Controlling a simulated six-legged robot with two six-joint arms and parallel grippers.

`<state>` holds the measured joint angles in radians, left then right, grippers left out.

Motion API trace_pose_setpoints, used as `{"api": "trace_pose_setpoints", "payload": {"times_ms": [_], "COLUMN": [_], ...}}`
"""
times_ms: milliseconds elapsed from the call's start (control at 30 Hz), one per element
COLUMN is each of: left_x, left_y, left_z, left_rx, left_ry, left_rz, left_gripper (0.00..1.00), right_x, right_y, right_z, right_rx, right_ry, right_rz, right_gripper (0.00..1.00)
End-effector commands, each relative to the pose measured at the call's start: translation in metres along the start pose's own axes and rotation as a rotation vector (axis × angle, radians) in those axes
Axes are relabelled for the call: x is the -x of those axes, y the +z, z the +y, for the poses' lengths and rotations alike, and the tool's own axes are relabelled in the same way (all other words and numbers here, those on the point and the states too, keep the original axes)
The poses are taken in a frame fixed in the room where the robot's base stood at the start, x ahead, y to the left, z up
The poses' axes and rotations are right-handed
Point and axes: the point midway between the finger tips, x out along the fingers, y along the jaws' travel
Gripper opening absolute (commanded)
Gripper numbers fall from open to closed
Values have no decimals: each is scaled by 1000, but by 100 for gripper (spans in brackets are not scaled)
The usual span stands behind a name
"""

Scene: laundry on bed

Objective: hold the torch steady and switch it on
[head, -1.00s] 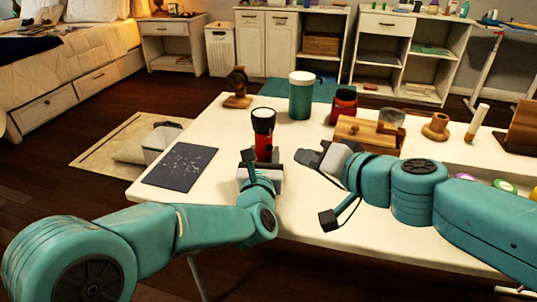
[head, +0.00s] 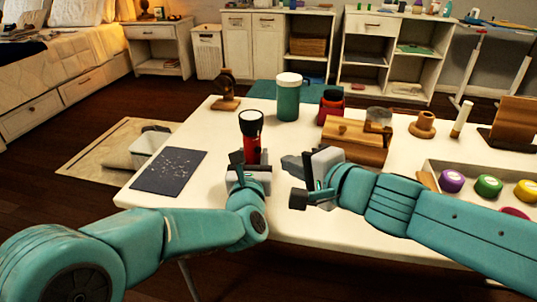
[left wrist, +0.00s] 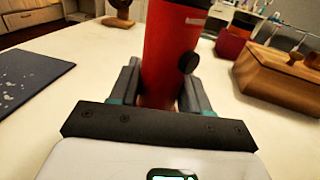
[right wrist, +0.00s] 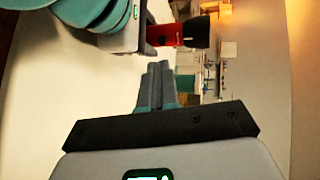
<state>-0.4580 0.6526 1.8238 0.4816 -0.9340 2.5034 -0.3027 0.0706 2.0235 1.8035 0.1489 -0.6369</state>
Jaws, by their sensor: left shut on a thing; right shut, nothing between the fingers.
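The torch (head: 252,147) stands upright near the table's front edge, with a red body and a wider black head with a pale rim. My left gripper (head: 249,168) is shut around its lower body. In the left wrist view the red torch (left wrist: 168,55) sits between the fingers, with a round black button (left wrist: 189,63) on its right side. My right gripper (head: 288,165) is shut and empty, just right of the torch and apart from it. In the right wrist view its closed fingers (right wrist: 157,85) are below the sideways-looking torch (right wrist: 169,35).
A dark speckled mat (head: 169,171) lies left of the torch. Behind are a teal mug (head: 288,103), a red jar (head: 331,106) and a wooden box (head: 355,140). A tray (head: 436,170) of colored lids is at right. The white table (head: 205,130) is bare around the torch.

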Motion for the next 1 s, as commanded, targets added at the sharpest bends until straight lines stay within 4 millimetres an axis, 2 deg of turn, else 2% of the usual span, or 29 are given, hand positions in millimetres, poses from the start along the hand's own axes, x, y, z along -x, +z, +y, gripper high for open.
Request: {"api": "trace_pose_setpoints", "payload": {"times_ms": [200,400,567,900,1000], "left_x": [0,0,0,0,0], "left_y": [1,1,1,1,1], "left_z": [0,0,0,0,0], "left_rx": [0,0,0,0,0], "left_ry": [0,0,0,0,0], "left_rz": [-2,-2,-2,-1,-2], "left_gripper": [8,8,8,8,8], "right_x": [-41,-71,-82,-84,-90], "right_y": [1,0,0,0,0], "right_z": [1,0,0,0,-1], "right_rx": [0,2,2,1,3], "right_ry": [3,2,1,0,1], "right_rz": [-2,-1,0,0,-1], "right_gripper": [0,0,0,0,0]}}
